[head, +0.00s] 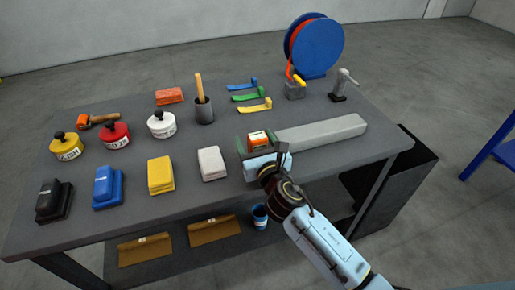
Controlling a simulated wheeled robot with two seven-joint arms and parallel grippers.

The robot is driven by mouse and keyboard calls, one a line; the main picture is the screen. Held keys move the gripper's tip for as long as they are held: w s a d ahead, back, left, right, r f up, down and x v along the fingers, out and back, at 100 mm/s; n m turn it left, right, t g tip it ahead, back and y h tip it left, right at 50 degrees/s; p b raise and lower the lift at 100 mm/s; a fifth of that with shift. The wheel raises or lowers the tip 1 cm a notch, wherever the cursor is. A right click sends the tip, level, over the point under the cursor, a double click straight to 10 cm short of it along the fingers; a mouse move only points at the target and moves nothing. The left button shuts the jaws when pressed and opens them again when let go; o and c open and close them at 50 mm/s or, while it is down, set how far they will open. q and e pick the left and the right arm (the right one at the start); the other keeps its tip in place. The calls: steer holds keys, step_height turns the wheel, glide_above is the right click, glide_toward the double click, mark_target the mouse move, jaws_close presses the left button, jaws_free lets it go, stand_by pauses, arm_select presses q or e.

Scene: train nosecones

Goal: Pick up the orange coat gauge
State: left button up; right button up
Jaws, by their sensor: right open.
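The orange coat gauge (258,138), a small orange block with a pale face, is on the grey table (300,188) near its front right. My right gripper (257,143) is open, with its fingers appearing on the left and right of the gauge. I cannot tell whether they touch it. The gripper body hides the near lower part of the gauge. My left gripper is not in view.
A long grey bar (322,133) lies just right of the gauge. A white block (212,163) and a yellow block (160,174) are to the left. A dark cup (204,110) with a wooden handle stands behind. A blue reel (318,45) stands at the back.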

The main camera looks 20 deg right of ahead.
steer(key=shift+c, duration=0.2)
steer(key=c, duration=1.1)
